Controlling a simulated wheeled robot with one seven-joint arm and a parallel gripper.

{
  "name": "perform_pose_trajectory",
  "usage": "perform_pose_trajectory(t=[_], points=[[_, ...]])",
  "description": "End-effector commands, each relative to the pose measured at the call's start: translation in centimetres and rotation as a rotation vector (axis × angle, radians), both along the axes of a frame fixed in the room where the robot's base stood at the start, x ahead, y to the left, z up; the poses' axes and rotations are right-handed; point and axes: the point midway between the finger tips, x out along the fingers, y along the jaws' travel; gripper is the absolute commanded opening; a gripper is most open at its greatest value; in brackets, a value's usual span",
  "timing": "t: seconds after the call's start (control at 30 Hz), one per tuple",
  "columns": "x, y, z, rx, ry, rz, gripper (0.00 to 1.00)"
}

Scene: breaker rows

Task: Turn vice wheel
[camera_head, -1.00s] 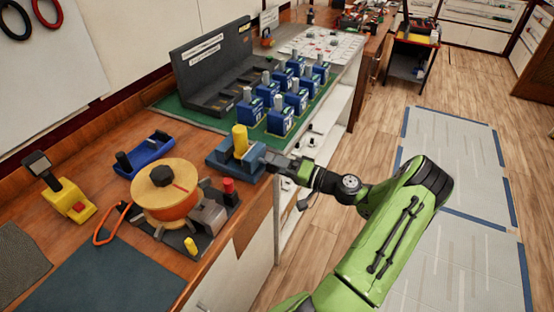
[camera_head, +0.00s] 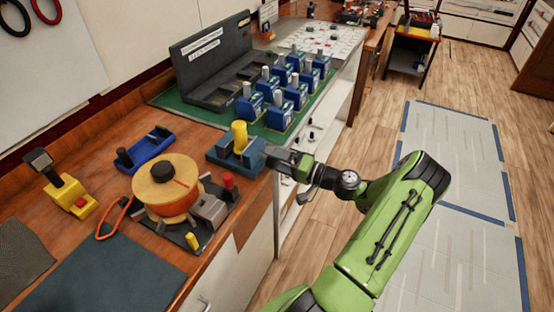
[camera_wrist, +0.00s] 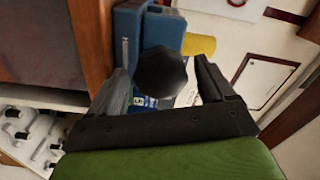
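A blue vice (camera_head: 226,157) stands at the bench's front edge, with a yellow cylinder (camera_head: 239,138) upright in it. The vice's black, many-sided wheel (camera_wrist: 162,72) shows in the wrist view, where the blue vice body (camera_wrist: 128,40) and the yellow cylinder (camera_wrist: 199,45) lie beyond it. My gripper (camera_wrist: 165,82) is open, with one finger on each side of the wheel. The left finger looks close to the wheel; a gap shows at the right finger. In the head view my gripper (camera_head: 270,158) hides the wheel at the vice's right side.
A wooden drum (camera_head: 167,185) on a dark base, a blue tool (camera_head: 146,150) and a yellow box with a lever (camera_head: 70,199) stand left of the vice. Several blue breakers (camera_head: 279,113) stand behind it by a grey rack (camera_head: 215,70). The floor at right is open.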

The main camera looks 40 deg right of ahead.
Motion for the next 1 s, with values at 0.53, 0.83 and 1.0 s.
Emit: perform_pose_trajectory(t=[0.53, 0.83, 1.0], points=[[-6.4, -2.5, 0.1, -0.001, 0.000, -0.008, 0.81], [-13.5, -4.9, 0.1, -0.001, -0.001, -0.004, 0.81], [-14.8, -5.3, 0.0, -0.001, -0.001, 0.000, 0.81]])
